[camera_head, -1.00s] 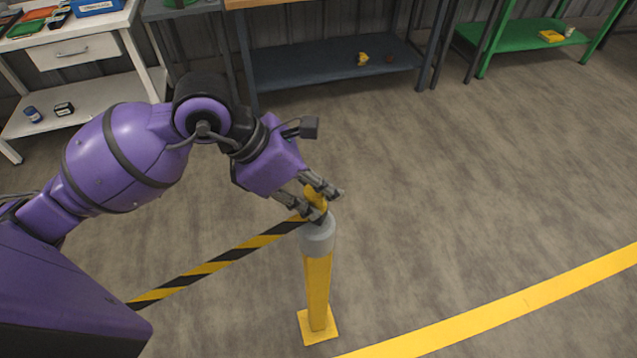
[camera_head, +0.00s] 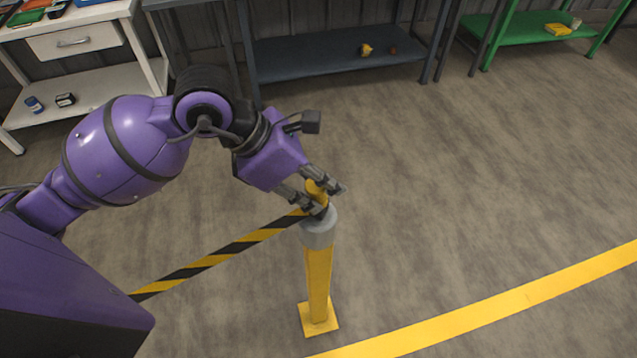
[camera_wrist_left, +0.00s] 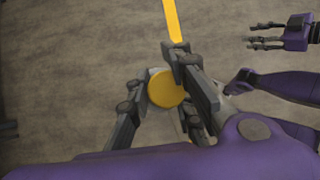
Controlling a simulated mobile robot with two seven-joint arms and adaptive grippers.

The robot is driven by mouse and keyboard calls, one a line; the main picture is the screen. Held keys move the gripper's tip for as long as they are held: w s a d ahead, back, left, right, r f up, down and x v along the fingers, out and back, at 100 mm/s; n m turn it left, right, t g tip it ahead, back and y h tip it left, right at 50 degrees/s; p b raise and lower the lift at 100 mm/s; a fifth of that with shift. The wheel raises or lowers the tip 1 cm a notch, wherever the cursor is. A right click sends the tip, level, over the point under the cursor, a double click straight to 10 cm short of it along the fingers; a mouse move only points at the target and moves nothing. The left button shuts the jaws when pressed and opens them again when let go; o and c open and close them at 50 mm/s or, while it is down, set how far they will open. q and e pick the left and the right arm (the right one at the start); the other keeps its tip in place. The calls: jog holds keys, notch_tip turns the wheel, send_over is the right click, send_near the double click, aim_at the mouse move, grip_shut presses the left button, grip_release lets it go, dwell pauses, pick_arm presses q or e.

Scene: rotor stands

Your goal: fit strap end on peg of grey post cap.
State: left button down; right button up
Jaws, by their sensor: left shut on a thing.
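The yellow post (camera_head: 319,275) stands upright on a square base, topped by a grey cap (camera_head: 319,234). My left gripper (camera_head: 323,197) is over the cap, shut on the strap end (camera_head: 316,188), whose yellow top shows between the fingers. In the left wrist view that top is a yellow disc (camera_wrist_left: 168,88) between the fingers. The black and yellow strap (camera_head: 220,256) runs from the strap end down to the left. The strap end's dark lower part is at the cap's top; the peg is hidden, and I cannot tell whether they are engaged. My right gripper (camera_wrist_left: 268,36) appears open and empty.
A yellow floor line (camera_head: 490,310) curves across the lower right. A white table (camera_head: 75,75), a dark shelf (camera_head: 335,62) and a green shelf (camera_head: 525,30) stand at the back. The floor right of the post is clear.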

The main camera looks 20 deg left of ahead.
pick_arm(q)
jog(key=shift+f, duration=0.2)
jog(key=shift+s+a+f+b, duration=0.1)
jog(key=shift+s+f+b, duration=0.2)
jog(key=shift+f, duration=0.2)
jog(key=c, duration=2)
grip_release()
jog(key=o, duration=0.5)
jog(key=shift+w+f, duration=0.1)
jog(key=shift+w, duration=0.2)
jog(key=shift+r, duration=0.2)
jog(key=v, duration=1.2)
